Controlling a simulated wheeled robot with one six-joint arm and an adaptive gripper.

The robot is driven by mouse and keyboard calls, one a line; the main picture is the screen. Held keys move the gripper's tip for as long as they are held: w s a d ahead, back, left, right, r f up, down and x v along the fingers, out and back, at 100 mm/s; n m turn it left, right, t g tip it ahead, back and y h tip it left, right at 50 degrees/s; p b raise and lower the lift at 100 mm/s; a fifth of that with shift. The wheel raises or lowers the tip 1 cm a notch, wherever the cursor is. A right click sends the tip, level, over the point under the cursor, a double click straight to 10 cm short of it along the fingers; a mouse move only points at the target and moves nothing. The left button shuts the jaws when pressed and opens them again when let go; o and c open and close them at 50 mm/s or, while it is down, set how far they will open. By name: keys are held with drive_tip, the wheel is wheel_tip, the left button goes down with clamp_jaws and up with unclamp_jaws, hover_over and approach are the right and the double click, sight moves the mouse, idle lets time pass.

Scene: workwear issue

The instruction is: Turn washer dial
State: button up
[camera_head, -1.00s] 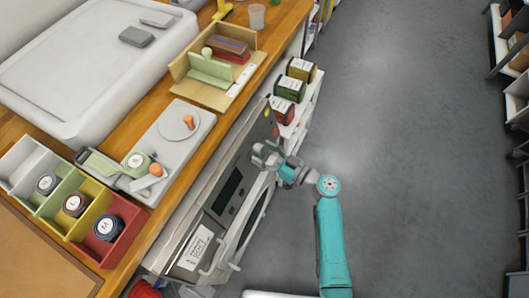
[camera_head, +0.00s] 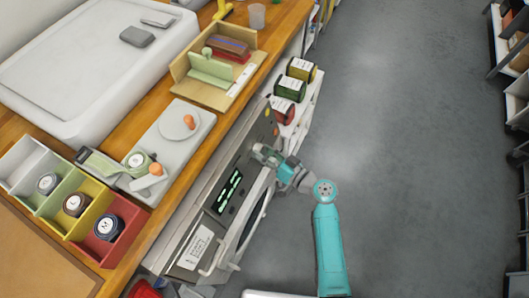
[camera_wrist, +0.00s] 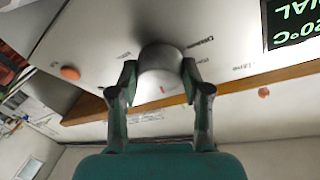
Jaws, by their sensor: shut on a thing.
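The washer dial (camera_wrist: 160,56) is a round grey knob on the washer's pale front panel (camera_wrist: 110,45), with small printed words around it. My gripper (camera_wrist: 159,78) is shut on the dial, one finger on each side of it. In the head view my gripper (camera_head: 264,156) is at the washer panel and hides the dial. The washer's display (camera_head: 229,191) is lit with green characters. Part of it shows in the wrist view (camera_wrist: 291,20), where "20°C" appears upside down.
An orange round button (camera_wrist: 69,73) is on the panel beside the dial. The wooden counter (camera_head: 150,228) above holds a coloured bin tray (camera_head: 52,208), a grey board (camera_head: 166,132) and a wooden stand (camera_head: 204,96). Jars (camera_head: 290,88) stand on a shelf beyond. The grey floor at right is clear.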

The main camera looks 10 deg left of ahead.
drive_tip(key=shift+r+m+t+h, duration=0.15)
drive_tip(key=shift+m+h, duration=0.3)
drive_tip(key=shift+m, duration=0.85)
drive_tip(key=shift+m+t+h, duration=0.15)
drive_tip(key=shift+m+h, duration=0.3)
drive_tip(key=shift+m, duration=0.85)
drive_tip(key=o, duration=1.2)
drive_tip(key=shift+c, duration=0.2)
drive_tip(key=shift+s+d, duration=0.1)
drive_tip(key=v, duration=1.1)
drive_tip(key=shift+s+d, duration=0.25)
drive_tip(key=shift+s, duration=0.05)
